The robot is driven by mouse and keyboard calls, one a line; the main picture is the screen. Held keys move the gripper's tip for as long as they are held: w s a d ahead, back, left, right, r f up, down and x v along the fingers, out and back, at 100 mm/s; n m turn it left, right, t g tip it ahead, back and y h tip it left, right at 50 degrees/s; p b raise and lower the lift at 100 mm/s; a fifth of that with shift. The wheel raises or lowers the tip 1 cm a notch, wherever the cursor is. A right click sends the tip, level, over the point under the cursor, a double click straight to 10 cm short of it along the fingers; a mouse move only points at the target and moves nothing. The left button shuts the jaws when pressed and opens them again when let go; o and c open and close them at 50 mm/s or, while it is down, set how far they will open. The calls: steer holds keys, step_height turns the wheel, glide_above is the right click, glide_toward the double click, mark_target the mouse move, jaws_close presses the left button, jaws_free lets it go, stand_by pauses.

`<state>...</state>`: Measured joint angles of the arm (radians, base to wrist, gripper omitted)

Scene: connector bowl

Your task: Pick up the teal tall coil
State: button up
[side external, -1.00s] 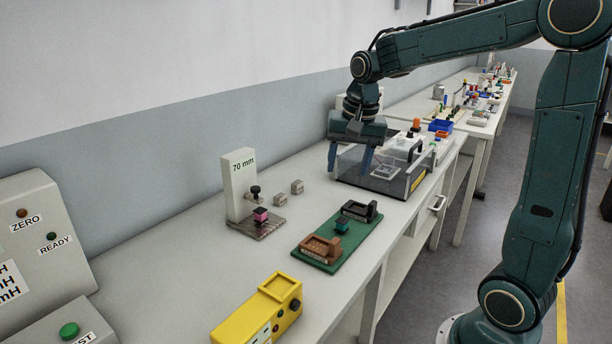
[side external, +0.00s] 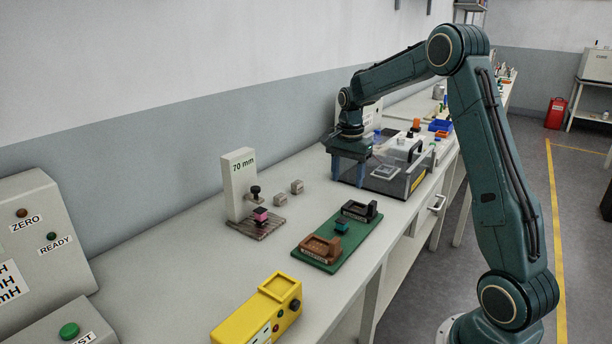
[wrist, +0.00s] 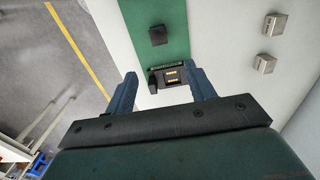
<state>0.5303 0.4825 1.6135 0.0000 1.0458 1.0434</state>
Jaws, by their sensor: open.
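The teal tall coil (side external: 341,227) stands on a green board (side external: 308,257), between a brown holder and a black holder. In the wrist view, a dark block (wrist: 158,35) on the green strip appears to be this coil seen from above. My gripper (side external: 349,179) is open and empty, with its fingers pointing down, behind the board and beside the clear-walled box. In the wrist view, the black holder (wrist: 170,77) appears between the fingertips of my gripper (wrist: 164,80), and the coil lies beyond them.
A pink-topped block (side external: 261,214) sits on a patterned plate by the white 70 mm post (side external: 238,185). Two grey cubes (side external: 280,200) lie nearby. The clear-walled box (side external: 395,178) stands close to my gripper. A yellow device (side external: 258,312) is in front.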

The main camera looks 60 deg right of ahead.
glide_above(344, 219)
steer(key=shift+d+f, duration=0.2)
steer(key=shift+f, duration=4.1)
steer(key=shift+a+f, duration=0.1)
steer(key=shift+f, duration=2.5)
steer(key=c, duration=1.1)
